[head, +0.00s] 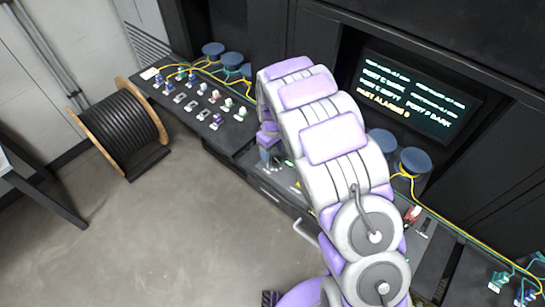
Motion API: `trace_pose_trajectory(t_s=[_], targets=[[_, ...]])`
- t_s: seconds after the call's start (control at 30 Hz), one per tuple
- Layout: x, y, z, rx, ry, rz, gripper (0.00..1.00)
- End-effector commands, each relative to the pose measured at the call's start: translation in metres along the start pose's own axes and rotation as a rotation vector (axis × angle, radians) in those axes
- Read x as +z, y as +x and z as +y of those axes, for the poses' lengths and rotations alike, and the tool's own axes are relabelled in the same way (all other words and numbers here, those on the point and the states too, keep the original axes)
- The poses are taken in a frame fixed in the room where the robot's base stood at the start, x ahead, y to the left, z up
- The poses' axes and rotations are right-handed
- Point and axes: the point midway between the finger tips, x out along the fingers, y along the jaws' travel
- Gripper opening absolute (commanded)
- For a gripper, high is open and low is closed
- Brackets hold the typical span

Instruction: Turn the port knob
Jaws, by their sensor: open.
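My arm reaches up through the middle of the head view and bends down at its far end. My gripper (268,158) is small there, partly hidden by the arm, and points down at the console's front part. It is open, and I see nothing held in it. A sloped black panel (228,133) left of the gripper carries several small connectors or knobs with white, blue, green and red parts. One white and green piece (241,112) is near its right end. I cannot tell which piece is the port knob. The area right under the gripper is partly hidden.
A lit screen (415,95) with blurred text stands behind my arm. Blue round-topped posts (415,160) and yellow cables line the console's back. A wooden cable reel (122,127) stands on the floor at left. The grey floor (185,235) in front is clear.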

Motion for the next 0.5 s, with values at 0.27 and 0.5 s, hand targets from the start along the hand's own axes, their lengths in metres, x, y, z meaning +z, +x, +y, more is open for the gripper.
trace_pose_trajectory(t_s=[0.27, 0.5], targets=[[0.002, 0.031, 0.002, -0.001, 0.002, 0.002, 0.62], [-0.001, 0.037, -0.001, 0.003, 0.001, 0.000, 0.62]])
